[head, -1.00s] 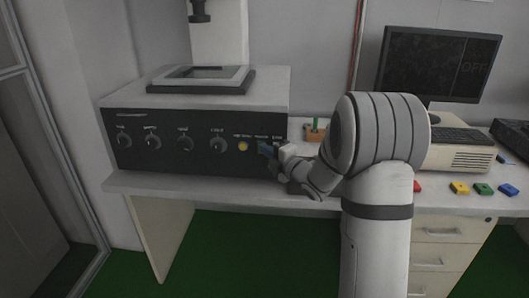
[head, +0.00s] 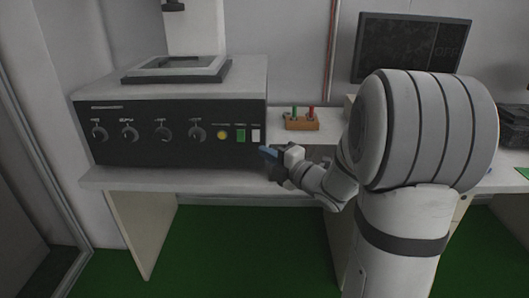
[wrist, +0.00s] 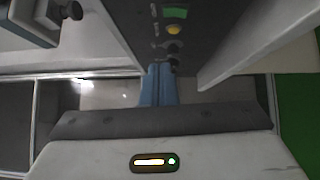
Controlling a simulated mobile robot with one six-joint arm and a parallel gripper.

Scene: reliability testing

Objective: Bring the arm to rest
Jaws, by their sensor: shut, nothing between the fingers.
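My gripper (head: 268,154) is in front of the right end of the machine's black control panel (head: 165,138) in the head view. Its blue fingers are shut with nothing between them. The wrist view shows the shut blue fingers (wrist: 159,85) pointing along the panel, which carries a green switch and a yellow button (wrist: 174,29). In the head view the panel has several knobs, a yellow button (head: 222,135), a green switch (head: 241,135) and a white switch (head: 256,135). My arm reaches in from the right.
A wooden block (head: 301,123) with green and red pegs stands on the desk right of the machine. A dark monitor (head: 411,44) stands behind my arm, which hides much of the right desk. The green floor (head: 240,240) in front is clear.

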